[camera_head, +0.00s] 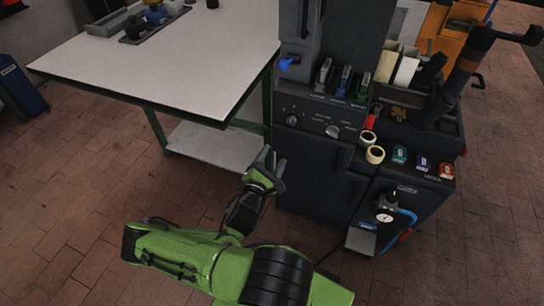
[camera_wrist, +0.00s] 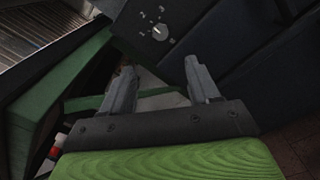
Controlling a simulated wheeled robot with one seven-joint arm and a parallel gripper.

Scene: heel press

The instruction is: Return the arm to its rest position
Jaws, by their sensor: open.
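My gripper (camera_head: 267,166) is at the end of my green arm, in the gap between the white-topped table and the dark press. In the wrist view its two grey fingers (camera_wrist: 162,88) stand apart with nothing between them. The press (camera_head: 312,152) has a dial on its front panel, just beyond the fingers. The dial also shows in the wrist view (camera_wrist: 160,31). My arm is bent low in front of the table and the press, over the brick floor.
The table (camera_head: 180,65) has a green frame and a lower shelf (camera_head: 215,146) close to my gripper. A pressure gauge (camera_head: 384,216) and a grey pedal (camera_head: 361,241) are low on the press. A blue bin (camera_head: 20,88) stands at far left. Brick floor at lower left is clear.

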